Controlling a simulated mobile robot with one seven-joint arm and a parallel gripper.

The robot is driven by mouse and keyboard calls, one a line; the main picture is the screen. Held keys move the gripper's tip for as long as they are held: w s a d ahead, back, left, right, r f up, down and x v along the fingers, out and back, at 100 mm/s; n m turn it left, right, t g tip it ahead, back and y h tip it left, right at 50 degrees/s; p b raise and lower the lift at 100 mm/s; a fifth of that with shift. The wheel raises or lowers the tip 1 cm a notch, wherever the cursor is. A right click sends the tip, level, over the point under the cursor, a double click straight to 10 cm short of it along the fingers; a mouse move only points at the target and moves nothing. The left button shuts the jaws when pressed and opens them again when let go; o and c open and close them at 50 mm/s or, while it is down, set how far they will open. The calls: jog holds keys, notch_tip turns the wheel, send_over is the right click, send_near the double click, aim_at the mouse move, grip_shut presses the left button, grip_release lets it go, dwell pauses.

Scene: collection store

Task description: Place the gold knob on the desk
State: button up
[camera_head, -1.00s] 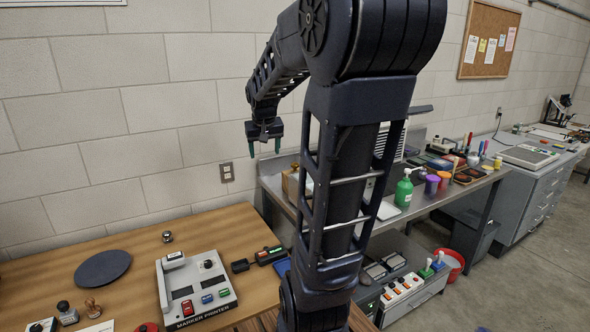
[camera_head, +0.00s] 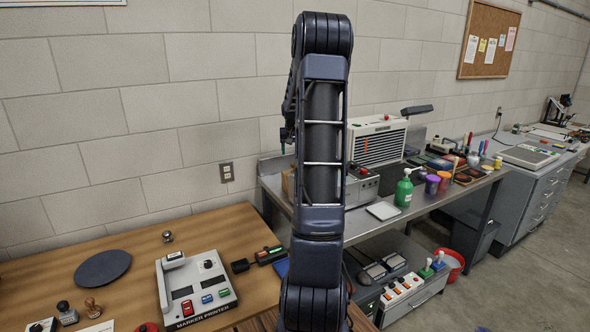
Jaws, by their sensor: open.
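The wooden desk (camera_head: 215,232) is at lower left. A small metallic knob-like piece (camera_head: 167,237) stands near its back edge; its colour is too unclear to call gold. I make out no other gold knob. My gripper (camera_head: 284,138) is mostly hidden behind my upright arm, with a greenish fingertip showing at the arm's left side. It is open, high in front of the wall, above and to the right of the desk. I see nothing held in the part that shows.
A marker printer (camera_head: 198,285), a dark round mat (camera_head: 102,268) and stamps (camera_head: 93,307) are on the desk. Bare wood lies around the metallic piece. A metal bench (camera_head: 410,207) at right holds a green bottle (camera_head: 404,190), cups and a vented unit (camera_head: 378,145).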

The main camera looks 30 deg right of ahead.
jog(key=x, duration=0.8)
jog(key=d+x, duration=0.1)
jog(key=x, duration=0.3)
jog(key=shift+d+r, duration=0.15)
jog(key=c, duration=1.3)
notch_tip(320, 180, up, 20)
